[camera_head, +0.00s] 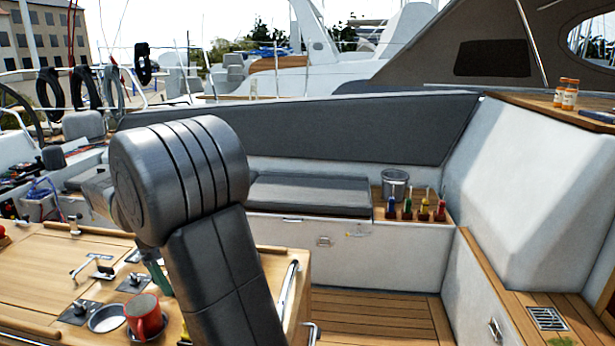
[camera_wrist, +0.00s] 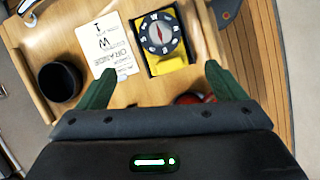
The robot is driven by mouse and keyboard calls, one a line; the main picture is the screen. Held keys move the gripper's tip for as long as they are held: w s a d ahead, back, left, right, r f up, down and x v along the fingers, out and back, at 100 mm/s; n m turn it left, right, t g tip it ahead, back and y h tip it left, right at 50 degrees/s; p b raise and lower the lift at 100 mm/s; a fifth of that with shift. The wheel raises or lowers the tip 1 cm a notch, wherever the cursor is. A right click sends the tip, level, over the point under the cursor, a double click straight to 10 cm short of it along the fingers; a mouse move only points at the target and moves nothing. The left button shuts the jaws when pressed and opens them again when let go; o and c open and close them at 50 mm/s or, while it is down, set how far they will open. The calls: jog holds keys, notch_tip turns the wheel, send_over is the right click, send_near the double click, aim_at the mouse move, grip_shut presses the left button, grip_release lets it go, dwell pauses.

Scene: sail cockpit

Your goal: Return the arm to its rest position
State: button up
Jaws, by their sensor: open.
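My arm stands bent in the foreground of the head view and covers part of the wooden table (camera_head: 40,262). My gripper (camera_wrist: 160,86) shows in the wrist view with its two green fingers spread wide and nothing between them. It points down over a wooden table top (camera_wrist: 125,15). In the head view only a bit of a green finger shows beside my arm, above the table; the rest of the gripper is hidden.
In the wrist view a yellow-cased compass (camera_wrist: 162,35), a printed card (camera_wrist: 108,42) and a dark cup (camera_wrist: 60,80) lie under the gripper. A red mug (camera_head: 146,318) stands near my arm. Beyond are a cushioned bench (camera_head: 310,193) and clear wooden floor (camera_head: 375,315).

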jog(key=x, duration=1.2)
jog(key=shift+s+d+f, duration=0.1)
jog(key=shift+f, duration=0.05)
jog(key=v, duration=1.4)
jog(key=x, duration=1.4)
jog(key=shift+f, duration=0.2)
jog(key=shift+s+n+t+b, duration=0.1)
jog(key=shift+n+t+b, duration=0.2)
jog(key=shift+n+b, duration=0.35)
jog(key=shift+s+n+t+b, duration=0.25)
jog(key=shift+n+t+b, duration=0.25)
jog(key=shift+n, duration=0.65)
jog(key=n+b, duration=0.1)
jog(key=n+t+b, duration=0.1)
jog(key=n+b, duration=0.2)
jog(key=n, duration=0.1)
jog(key=shift+s+t, duration=0.3)
jog(key=v, duration=1.2)
jog(key=shift+r+p, duration=0.3)
jog(key=shift+p, duration=0.1)
